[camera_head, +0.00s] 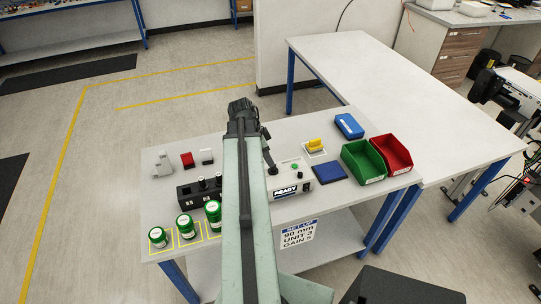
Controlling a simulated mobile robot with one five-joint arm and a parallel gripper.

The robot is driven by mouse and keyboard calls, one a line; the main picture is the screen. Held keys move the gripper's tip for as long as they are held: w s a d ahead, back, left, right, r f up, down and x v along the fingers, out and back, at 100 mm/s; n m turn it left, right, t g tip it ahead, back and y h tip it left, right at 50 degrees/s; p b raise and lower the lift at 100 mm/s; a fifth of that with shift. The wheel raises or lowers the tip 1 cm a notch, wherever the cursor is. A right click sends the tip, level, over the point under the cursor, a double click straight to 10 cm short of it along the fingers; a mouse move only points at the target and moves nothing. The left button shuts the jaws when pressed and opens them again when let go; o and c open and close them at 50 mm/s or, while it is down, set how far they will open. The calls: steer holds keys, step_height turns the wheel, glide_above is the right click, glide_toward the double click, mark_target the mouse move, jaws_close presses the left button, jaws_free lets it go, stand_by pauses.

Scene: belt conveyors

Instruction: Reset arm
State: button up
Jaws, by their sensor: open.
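My arm stretches forward from the bottom centre over the small white table (345,192). My gripper (270,164) is at the far end of the arm and angles down above the middle of the table, behind the device marked READY (292,187). It is open. Its fingers are small and partly hidden by the arm, and I see nothing held between them.
Green jars (157,237) stand at the table's front left, beside a black holder (187,192). Red (187,160) and grey blocks lie behind. A green bin (363,161) and red bin (391,154) stand right. A larger table (400,95) adjoins behind.

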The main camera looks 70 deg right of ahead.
steer(key=shift+p+v, duration=0.45)
steer(key=shift+v, duration=0.75)
